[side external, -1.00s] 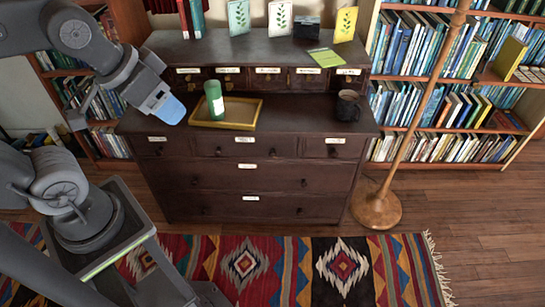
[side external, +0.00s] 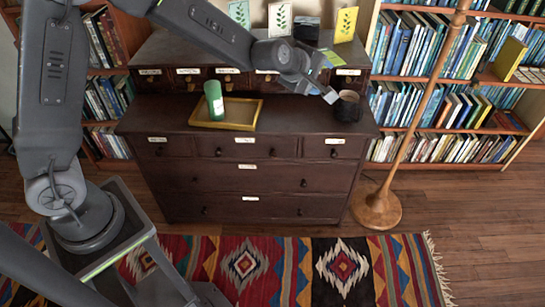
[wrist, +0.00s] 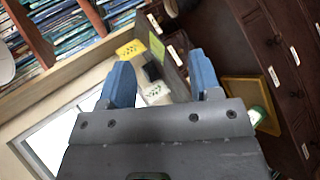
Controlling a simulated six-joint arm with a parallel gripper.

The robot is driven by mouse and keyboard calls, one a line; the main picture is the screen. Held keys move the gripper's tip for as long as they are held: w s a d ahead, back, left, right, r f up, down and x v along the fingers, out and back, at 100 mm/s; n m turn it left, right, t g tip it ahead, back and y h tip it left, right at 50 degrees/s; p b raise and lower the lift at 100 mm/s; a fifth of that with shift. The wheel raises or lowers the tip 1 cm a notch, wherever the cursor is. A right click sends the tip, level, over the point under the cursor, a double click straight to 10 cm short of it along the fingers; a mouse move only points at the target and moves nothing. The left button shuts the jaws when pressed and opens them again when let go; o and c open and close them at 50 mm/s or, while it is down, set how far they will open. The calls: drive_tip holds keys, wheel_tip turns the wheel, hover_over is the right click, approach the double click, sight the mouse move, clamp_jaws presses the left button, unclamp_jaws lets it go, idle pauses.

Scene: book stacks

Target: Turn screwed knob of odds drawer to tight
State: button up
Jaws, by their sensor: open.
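The dark wooden dresser (side external: 175,190) stands in the middle of the side view, with labelled drawers and small dark round knobs. The drawer labels are too small to read, so I cannot tell which is the odds drawer. One knob (side external: 333,152) is on the top right drawer of the lower part. My gripper (side external: 333,97) is above the dresser top at the right, close to the dark mug, in front of the small upper drawers. In the wrist view its two blue fingers (wrist: 160,75) are apart with nothing between them. Labelled drawer fronts (wrist: 270,60) show at the right there.
On the dresser top stand a dark mug (side external: 347,108) and a yellow tray (side external: 238,126) holding a green cylinder (side external: 214,100). Plant cards (side external: 345,25) line the upper shelf. A floor lamp pole (side external: 415,110) and bookshelves (side external: 445,145) are to the right.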

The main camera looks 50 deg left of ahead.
drive_tip(key=w+f+n+t+y, duration=0.1)
drive_tip(key=w+f+n, duration=0.2)
drive_tip(key=f, duration=0.3)
drive_tip(key=w+f+n+y, duration=0.2)
drive_tip(key=w+f+n, duration=0.15)
drive_tip(key=f, duration=0.25)
drive_tip(key=n+y, duration=1)
drive_tip(key=n, duration=0.6)
approach(272, 157)
drive_tip(key=shift+t, duration=0.4)
drive_tip(key=x, duration=1)
drive_tip(key=shift+a+f, duration=0.15)
drive_tip(key=shift+c, duration=0.5)
drive_tip(key=c, duration=0.8)
drive_tip(key=shift+c, duration=0.2)
